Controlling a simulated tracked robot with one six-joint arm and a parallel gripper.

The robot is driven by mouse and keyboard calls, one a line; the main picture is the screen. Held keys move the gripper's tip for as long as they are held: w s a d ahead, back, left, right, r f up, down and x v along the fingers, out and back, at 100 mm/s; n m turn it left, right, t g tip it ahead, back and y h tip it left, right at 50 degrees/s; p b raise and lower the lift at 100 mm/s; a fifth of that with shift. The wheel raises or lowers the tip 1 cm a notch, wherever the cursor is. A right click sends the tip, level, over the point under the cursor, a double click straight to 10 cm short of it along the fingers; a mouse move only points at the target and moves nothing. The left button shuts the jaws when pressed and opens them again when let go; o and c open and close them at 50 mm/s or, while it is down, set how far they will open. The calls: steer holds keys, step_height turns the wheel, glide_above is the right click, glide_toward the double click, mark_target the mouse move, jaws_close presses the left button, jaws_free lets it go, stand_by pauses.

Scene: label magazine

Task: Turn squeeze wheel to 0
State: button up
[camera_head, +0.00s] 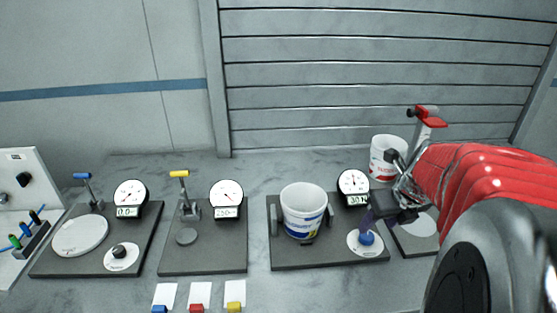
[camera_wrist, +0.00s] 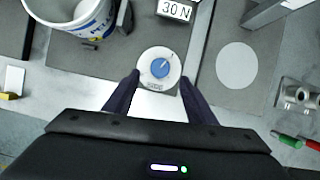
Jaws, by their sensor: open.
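The squeeze wheel, a blue knob (camera_head: 366,239) on a round white dial, sits at the front right of a dark grey plate (camera_head: 330,257). It also shows in the wrist view (camera_wrist: 160,68), its light pointer line turned to the upper right. The display (camera_head: 358,200) behind it reads 30 N, under a round gauge (camera_head: 353,182). A white bucket (camera_head: 303,205) stands between two upright grey jaws on that plate. My gripper (camera_wrist: 160,81) is open and empty, its dark fingers either side of the dial's near part. I cannot tell its height above the knob.
A white and red bucket (camera_head: 383,160) and a red-topped post (camera_head: 425,118) stand behind my arm at the right. Two other gauge plates (camera_head: 75,262) (camera_head: 200,262) lie left. Coloured blocks with white cards line the front edge.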

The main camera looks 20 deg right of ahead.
mark_target(367, 236)
steer(key=x, duration=0.7)
steer(key=shift+f, duration=0.25)
steer(key=shift+c, duration=0.6)
steer(key=c, duration=0.9)
steer(key=shift+a, duration=0.1)
